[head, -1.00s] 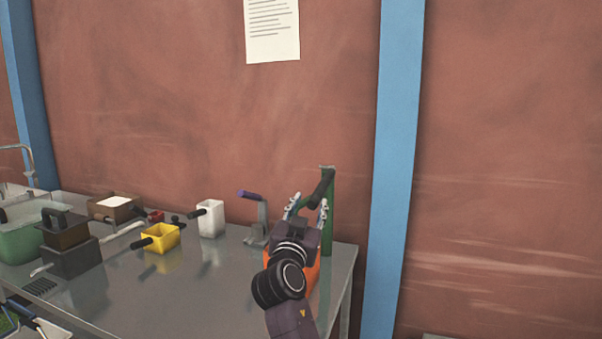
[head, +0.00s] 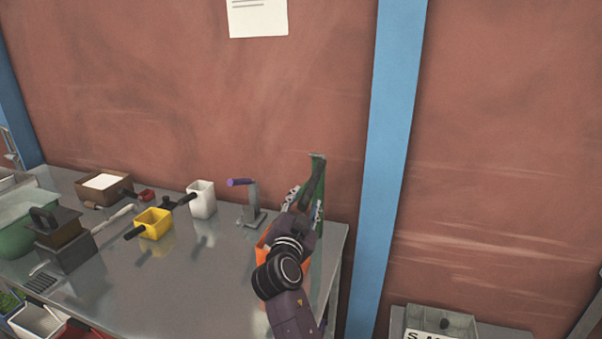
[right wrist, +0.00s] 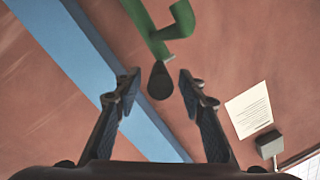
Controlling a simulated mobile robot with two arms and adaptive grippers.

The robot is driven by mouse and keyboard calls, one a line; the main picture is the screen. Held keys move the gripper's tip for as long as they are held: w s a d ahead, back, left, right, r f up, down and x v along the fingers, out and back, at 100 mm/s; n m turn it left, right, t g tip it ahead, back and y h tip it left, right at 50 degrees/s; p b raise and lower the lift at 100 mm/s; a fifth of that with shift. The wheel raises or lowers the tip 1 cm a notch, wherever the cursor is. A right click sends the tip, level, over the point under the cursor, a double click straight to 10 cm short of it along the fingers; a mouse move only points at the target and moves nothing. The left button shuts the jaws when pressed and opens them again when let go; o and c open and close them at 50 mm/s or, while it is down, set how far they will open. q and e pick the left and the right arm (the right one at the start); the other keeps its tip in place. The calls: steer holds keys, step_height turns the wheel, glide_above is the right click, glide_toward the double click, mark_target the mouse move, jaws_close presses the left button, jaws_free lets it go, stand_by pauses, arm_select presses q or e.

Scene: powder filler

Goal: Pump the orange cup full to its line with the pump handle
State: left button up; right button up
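The green pump (head: 319,165) stands at the right end of the metal table, with its dark pump handle slanting down toward my right gripper. My right gripper (head: 304,203) is in front of the pump, its fingers apart. In the right wrist view the handle's dark rounded end (right wrist: 160,82) lies between the open fingertips (right wrist: 158,84), with a gap on each side. The orange cup (head: 268,242) is below the gripper, mostly hidden by my right arm; its inside and line cannot be seen. My left gripper is not in view.
A lever stand with a purple grip (head: 250,205) is left of the pump. A white cup (head: 202,199), a yellow cup (head: 153,223) and a brown box (head: 104,188) stand further left. The middle front of the table (head: 190,285) is clear.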

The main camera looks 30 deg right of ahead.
mark_target(310, 187)
steer(key=shift+w+d+r+p, duration=0.2)
steer(key=shift+w+d+p, duration=0.15)
steer(key=p+x, duration=0.2)
steer(key=x, duration=0.4)
steer(key=shift+w+d+f, duration=0.1)
steer(key=shift+w+d, duration=0.05)
jaws_close()
